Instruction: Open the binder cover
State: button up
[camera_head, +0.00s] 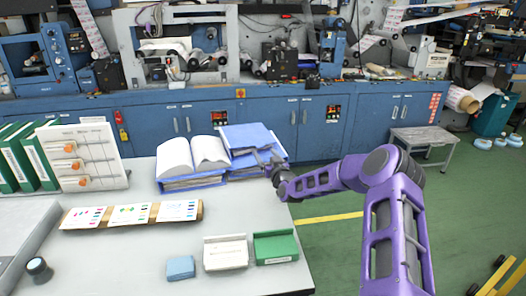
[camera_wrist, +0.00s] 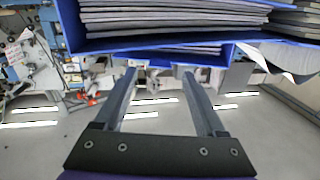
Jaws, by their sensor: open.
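A closed blue binder (camera_head: 248,136) lies on the light table, right of an open binder with white pages. In the wrist view, which is upside down, its grey page stack (camera_wrist: 165,20) shows between blue covers, and the binder cover (camera_wrist: 165,54) runs across just beyond the fingertips. My gripper (camera_head: 266,161) is at the near right edge of the binder. In the wrist view my gripper (camera_wrist: 158,72) is open, with nothing visible between its fingers. I cannot tell whether the fingertips touch the cover.
The open binder (camera_head: 193,156) lies close on the left. Sample cards (camera_head: 131,214), a white tray (camera_head: 226,252), a green box (camera_head: 275,247) and a blue block (camera_head: 181,267) are nearer. Blue cabinets (camera_head: 270,124) stand behind.

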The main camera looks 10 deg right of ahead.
jog(key=shift+w+a, duration=0.15)
jog(key=shift+w, duration=0.6)
jog(key=shift+w+a, duration=0.15)
jog(key=shift+w, duration=0.55)
jog(key=shift+c, duration=0.3)
grip_shut()
